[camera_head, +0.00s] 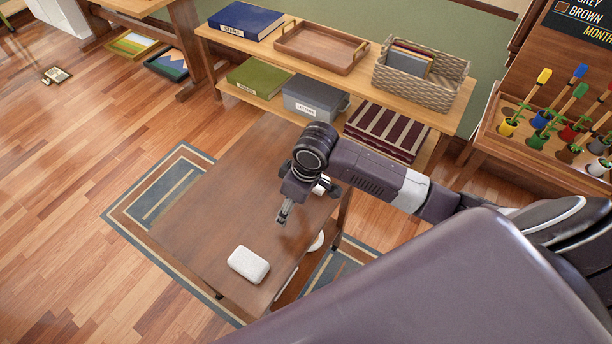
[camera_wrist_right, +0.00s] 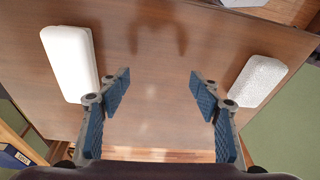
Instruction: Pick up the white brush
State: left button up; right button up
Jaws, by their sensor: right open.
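A white rounded block (camera_head: 248,264) with a speckled top lies on the brown wooden table (camera_head: 225,195) near its front corner. A second white thing (camera_head: 320,188) shows partly behind my right gripper (camera_head: 283,216). In the right wrist view, a smooth long white block (camera_wrist_right: 70,63) lies at the left and a textured white block (camera_wrist_right: 257,81) at the right. I cannot tell for certain which one is the brush. My right gripper, also in the wrist view (camera_wrist_right: 158,92), is open and empty above the table between the two blocks, touching neither. My left gripper is out of view.
A low shelf (camera_head: 290,62) behind the table holds a tray (camera_head: 320,48), a wicker basket (camera_head: 420,78), books and a grey box (camera_head: 315,98). The table's left half is clear.

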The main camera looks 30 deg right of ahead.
jog(key=shift+m+g+h, duration=0.3)
jog(key=shift+m+h, duration=0.3)
jog(key=w+d+r, duration=0.1)
jog(key=w+d, duration=0.1)
jog(key=d, duration=0.1)
jog(key=w+d+r, duration=0.2)
jog(key=w+d, duration=0.1)
jog(key=w+d+r, duration=0.1)
jog(key=w+d, duration=0.1)
jog(key=d, duration=0.1)
jog(key=shift+w+d+r, duration=0.15)
jog(key=shift+d+r, duration=0.2)
jog(key=f, duration=0.2)
jog(key=f+p, duration=0.1)
jog(key=f, duration=0.4)
jog(key=shift+w+a+f+p, duration=0.25)
jog(key=shift+w+f+p, duration=0.05)
jog(key=shift+p, duration=0.05)
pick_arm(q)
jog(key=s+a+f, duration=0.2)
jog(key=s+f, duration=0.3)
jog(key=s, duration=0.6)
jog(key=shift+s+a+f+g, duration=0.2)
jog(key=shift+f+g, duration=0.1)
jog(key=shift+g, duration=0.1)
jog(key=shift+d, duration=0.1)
pick_arm(e)
jog(key=shift+c, duration=0.5)
jog(key=c, duration=1.2)
jog(key=shift+r, duration=0.15)
